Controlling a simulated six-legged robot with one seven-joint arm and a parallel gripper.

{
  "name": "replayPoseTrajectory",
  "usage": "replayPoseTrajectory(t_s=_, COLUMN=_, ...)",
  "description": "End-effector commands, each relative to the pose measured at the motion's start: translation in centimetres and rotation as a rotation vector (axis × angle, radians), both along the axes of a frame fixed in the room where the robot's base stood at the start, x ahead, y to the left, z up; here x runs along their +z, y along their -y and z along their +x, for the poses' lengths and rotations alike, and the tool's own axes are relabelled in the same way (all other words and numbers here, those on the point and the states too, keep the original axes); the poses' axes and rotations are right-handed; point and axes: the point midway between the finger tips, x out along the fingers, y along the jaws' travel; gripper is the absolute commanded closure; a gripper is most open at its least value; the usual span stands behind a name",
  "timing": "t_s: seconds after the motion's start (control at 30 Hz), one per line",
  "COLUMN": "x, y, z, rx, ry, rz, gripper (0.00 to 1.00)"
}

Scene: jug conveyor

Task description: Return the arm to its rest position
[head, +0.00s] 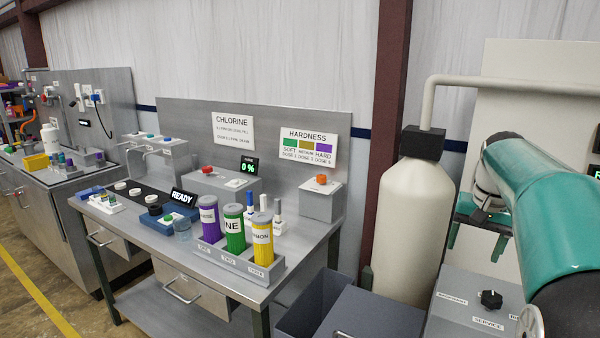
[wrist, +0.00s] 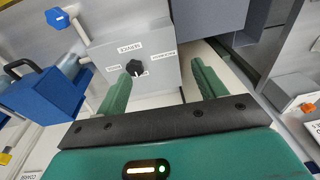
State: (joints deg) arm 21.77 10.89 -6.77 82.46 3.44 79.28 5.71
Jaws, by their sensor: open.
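My arm is teal and comes in from the right edge of the head view. My gripper (head: 480,232) hangs in front of the pale panel, above the grey control box (head: 458,296) with its black knob (head: 491,299). In the wrist view my gripper (wrist: 165,80) shows two green fingers spread apart with nothing between them. The control box (wrist: 165,60) and its black knob (wrist: 136,68) lie beyond the fingertips, apart from them. The knob sits near the left finger in the picture.
A cream tank (head: 405,225) stands left of my gripper. The steel bench (head: 180,265) holds purple, green and yellow cylinders in a grey rack (head: 238,262). A dark grey bin (head: 350,315) stands before the tank. A blue hexagonal knob (wrist: 57,18) shows in the wrist view.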

Motion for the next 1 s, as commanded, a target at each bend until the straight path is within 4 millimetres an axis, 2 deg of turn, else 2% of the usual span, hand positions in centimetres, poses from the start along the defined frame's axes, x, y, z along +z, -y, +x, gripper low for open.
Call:
replayPoseTrajectory(t_s=0.03, x=0.5, y=-2.2, z=-1.0, rx=0.037, ry=0.023, rz=-0.007, gripper=0.3)
replayPoseTrajectory(t_s=0.1, x=0.8, y=-4.8, z=-2.4, rx=0.084, ry=0.05, rz=-0.017, gripper=0.3)
replayPoseTrajectory(t_s=0.27, x=0.6, y=-10.3, z=-5.9, rx=0.19, ry=0.113, rz=-0.043, gripper=0.3)
replayPoseTrajectory(t_s=0.47, x=-1.1, y=-16.4, z=-11.1, rx=0.328, ry=0.192, rz=-0.079, gripper=0.3)
replayPoseTrajectory(t_s=0.6, x=-3.3, y=-19.9, z=-15.0, rx=0.424, ry=0.247, rz=-0.106, gripper=0.3)
replayPoseTrajectory(t_s=0.8, x=-7.0, y=-23.2, z=-19.7, rx=0.539, ry=0.314, rz=-0.143, gripper=0.3)
replayPoseTrajectory(t_s=1.0, x=-8.8, y=-24.2, z=-21.4, rx=0.584, ry=0.341, rz=-0.159, gripper=0.3)
